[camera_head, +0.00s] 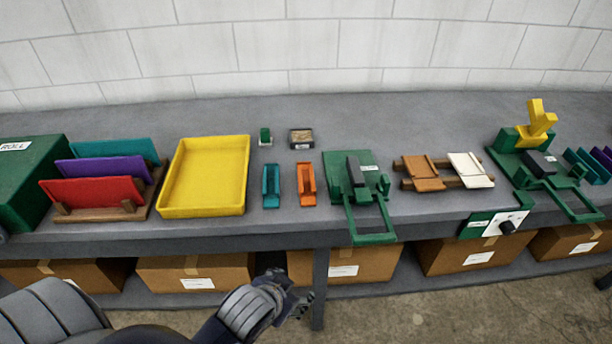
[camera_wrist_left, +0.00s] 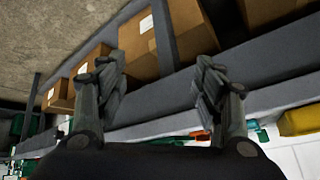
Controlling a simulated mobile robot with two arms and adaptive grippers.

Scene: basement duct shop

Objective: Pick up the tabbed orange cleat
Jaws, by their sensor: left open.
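The orange cleat (camera_head: 306,184) lies on the grey bench, right of a teal cleat (camera_head: 271,186) and left of a green hand tool. Small raised parts show at its ends; I cannot make out a tab clearly. My left gripper (camera_head: 296,304) is in front of the bench, below its top edge and apart from the cleat. In the left wrist view my left gripper (camera_wrist_left: 160,90) has its two fingers spread with nothing between them. A small patch of orange shows low behind its right finger in that view. My right gripper is not in view.
A yellow tray (camera_head: 163,210) stands left of the cleats. A green bender (camera_head: 386,237) stands close on the right. A small green block (camera_head: 265,136) and a dark box (camera_head: 301,139) sit behind. Cardboard boxes (camera_head: 194,273) fill the lower shelf. The bench's front edge lies between gripper and cleat.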

